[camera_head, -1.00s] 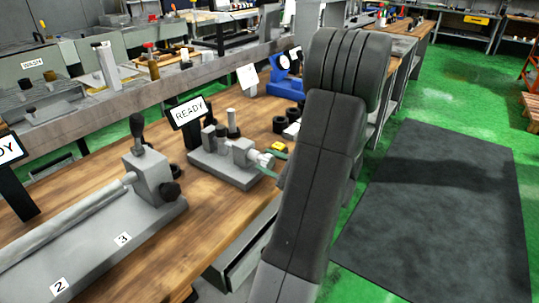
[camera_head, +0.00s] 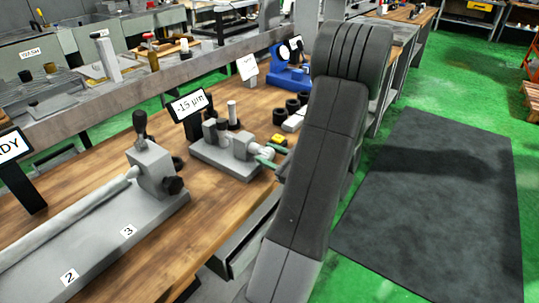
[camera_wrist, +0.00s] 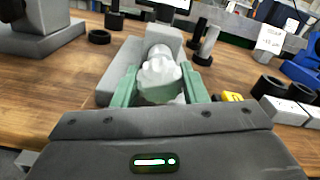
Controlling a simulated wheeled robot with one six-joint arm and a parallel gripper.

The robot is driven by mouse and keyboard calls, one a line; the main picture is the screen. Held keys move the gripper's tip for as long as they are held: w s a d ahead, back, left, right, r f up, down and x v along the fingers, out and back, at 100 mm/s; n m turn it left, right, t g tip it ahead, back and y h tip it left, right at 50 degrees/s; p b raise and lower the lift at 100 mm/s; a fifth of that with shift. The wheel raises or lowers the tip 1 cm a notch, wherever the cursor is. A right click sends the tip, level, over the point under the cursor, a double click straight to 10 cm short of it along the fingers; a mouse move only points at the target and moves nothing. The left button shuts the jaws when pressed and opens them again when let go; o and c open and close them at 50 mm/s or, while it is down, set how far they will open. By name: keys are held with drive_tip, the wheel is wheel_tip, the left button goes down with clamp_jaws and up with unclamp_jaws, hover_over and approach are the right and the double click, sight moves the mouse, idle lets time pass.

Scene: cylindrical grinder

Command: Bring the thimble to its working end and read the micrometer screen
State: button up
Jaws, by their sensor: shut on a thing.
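The micrometer (camera_head: 222,162) is a grey bench device on the wooden table, left of my arm in the head view. Its small screen (camera_head: 189,106) reads "-15 µm". The pale ribbed thimble (camera_wrist: 160,72) shows in the middle of the wrist view, at the near end of the grey micrometer body. My gripper (camera_wrist: 160,90) has its green fingers on both sides of the thimble and is shut on it. In the head view the green fingers (camera_head: 270,158) show just left of my arm. The fingers hide the thimble's sides.
A long grey fixture (camera_head: 120,220) with a black-handled block lies to the left. An open drawer (camera_head: 245,240) sticks out below the table edge.

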drive_tip(key=o, duration=1)
drive_tip(key=shift+c, duration=0.2)
drive_tip(key=v, duration=1.4)
drive_tip(key=shift+b, duration=0.3)
drive_tip(key=shift+w+a, duration=0.1)
drive_tip(key=shift+a, duration=0.05)
drive_tip(key=x, duration=1.3)
drive_tip(key=shift+w+a+p, duration=0.2)
drive_tip(key=shift+a+p, duration=0.05)
drive_tip(key=shift+p, duration=0.05)
drive_tip(key=shift+d, duration=0.1)
